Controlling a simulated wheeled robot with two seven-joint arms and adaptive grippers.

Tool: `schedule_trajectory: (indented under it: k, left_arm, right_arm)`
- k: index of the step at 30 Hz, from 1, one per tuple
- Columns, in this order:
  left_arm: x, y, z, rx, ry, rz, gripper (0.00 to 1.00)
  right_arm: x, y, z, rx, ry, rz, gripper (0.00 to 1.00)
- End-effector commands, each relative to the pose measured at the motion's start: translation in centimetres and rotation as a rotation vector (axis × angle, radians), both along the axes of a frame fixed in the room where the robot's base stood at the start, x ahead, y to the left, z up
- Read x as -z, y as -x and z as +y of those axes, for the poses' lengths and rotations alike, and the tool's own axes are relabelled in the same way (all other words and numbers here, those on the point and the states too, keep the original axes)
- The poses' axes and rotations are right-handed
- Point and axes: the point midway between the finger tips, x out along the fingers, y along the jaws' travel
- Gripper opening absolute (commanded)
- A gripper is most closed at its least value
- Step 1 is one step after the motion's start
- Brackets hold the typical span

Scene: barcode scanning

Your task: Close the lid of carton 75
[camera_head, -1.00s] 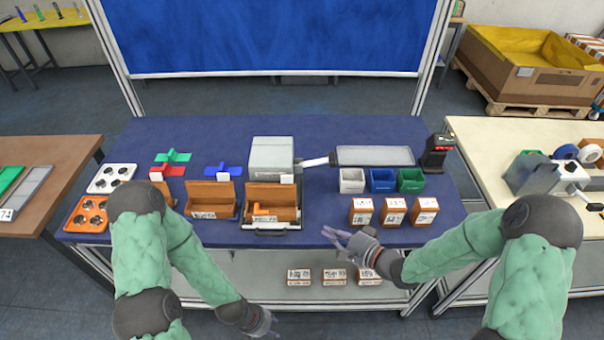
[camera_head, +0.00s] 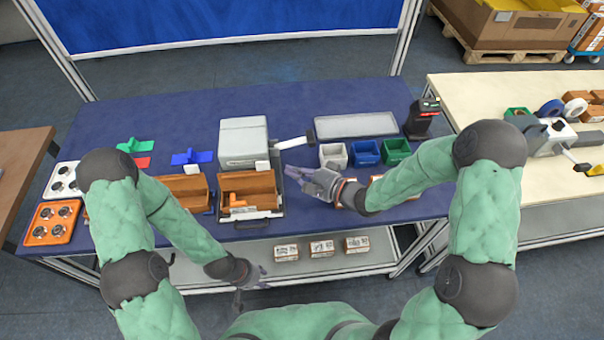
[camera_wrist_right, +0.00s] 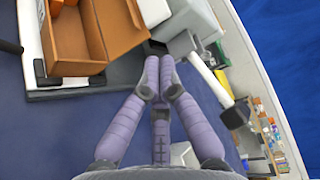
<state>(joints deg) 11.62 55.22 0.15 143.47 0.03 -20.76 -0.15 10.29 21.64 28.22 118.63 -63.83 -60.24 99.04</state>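An open brown carton (camera_head: 252,190) sits on the dark tray in front of the grey machine, its lid raised at the back and an orange item inside. It also shows in the right wrist view (camera_wrist_right: 75,64). A second open carton (camera_head: 190,193) stands to its left, partly behind my left arm. I cannot read which is number 75. My left gripper (camera_head: 250,287) is open and empty, low in front of the table.
The grey machine (camera_head: 243,140) with a lever stands behind the carton. White, blue (camera_head: 365,153) and green bins stand to the right, with closed cartons partly hidden by my right arm. A black scanner (camera_head: 421,118) stands at the right edge. More cartons (camera_head: 321,247) lie on the lower shelf.

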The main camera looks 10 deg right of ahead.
Motion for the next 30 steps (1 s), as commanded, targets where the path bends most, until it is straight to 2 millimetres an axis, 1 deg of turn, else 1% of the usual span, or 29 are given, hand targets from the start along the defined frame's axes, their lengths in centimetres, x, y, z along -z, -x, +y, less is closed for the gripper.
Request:
schedule_trajectory:
  k: [1, 3, 10, 15, 26, 30]
  left_arm:
    - [0.3, 0.0, 0.0, 0.0, 0.0, -0.001, 0.4]
    - [0.5, -0.1, 0.0, 0.0, 0.0, -0.001, 0.4]
    - [0.9, -0.1, 0.0, 0.0, 0.0, -0.001, 0.4]
    - [0.9, -0.1, 0.0, 0.0, 0.0, -0.001, 0.4]
    - [1.0, -0.1, 0.0, 0.0, 0.0, -0.001, 0.4]
    - [1.6, -0.1, 0.0, 0.0, 0.0, -0.001, 0.4]
  right_arm:
    - [0.3, -0.5, 0.8, -0.005, 0.0, -0.002, 0.0]
    - [0.4, -1.2, 1.7, -0.004, -0.001, -0.002, 0.0]
    - [0.7, -2.7, 3.5, -0.001, 0.0, 0.0, 0.0]
    - [0.7, -3.0, 3.9, 0.0, 0.001, -0.001, 0.0]
    - [0.8, -3.0, 4.0, 0.0, 0.0, -0.004, 0.0]
    - [0.9, -2.8, 4.6, -0.001, 0.0, -0.026, 0.0]
